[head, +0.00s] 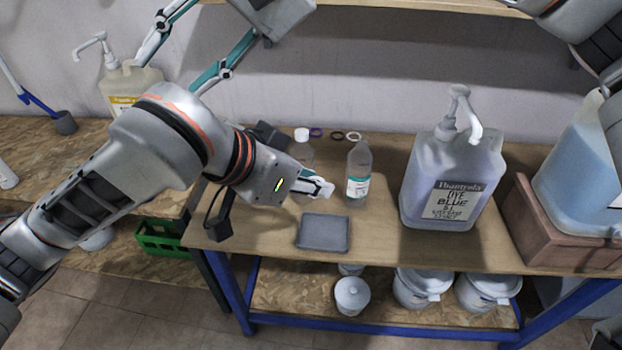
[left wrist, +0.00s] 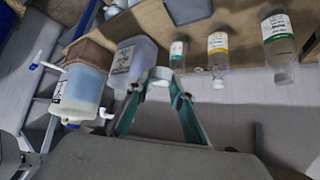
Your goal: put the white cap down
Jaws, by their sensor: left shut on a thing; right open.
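My left gripper (head: 322,187) is shut on the white cap (head: 329,189), above the workbench, close to an open clear bottle (head: 358,160) with a green label. The left wrist view shows the cap (left wrist: 160,74) between the two teal fingertips (left wrist: 160,84). A small grey tray (head: 323,232) lies empty on the bench, just below the gripper in the head view. My right gripper (head: 172,70) is open and empty at the upper left, its teal fingers spread in front of the wall. My left arm partly hides another clear bottle (head: 303,152).
A large blue-liquid drum with a pump (head: 453,180) stands right of the bottle. Another blue container (head: 575,150) sits on a brown block (head: 545,225). Several small rings or caps lie behind the bottles. White tubs (head: 351,296) stand on the lower shelf.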

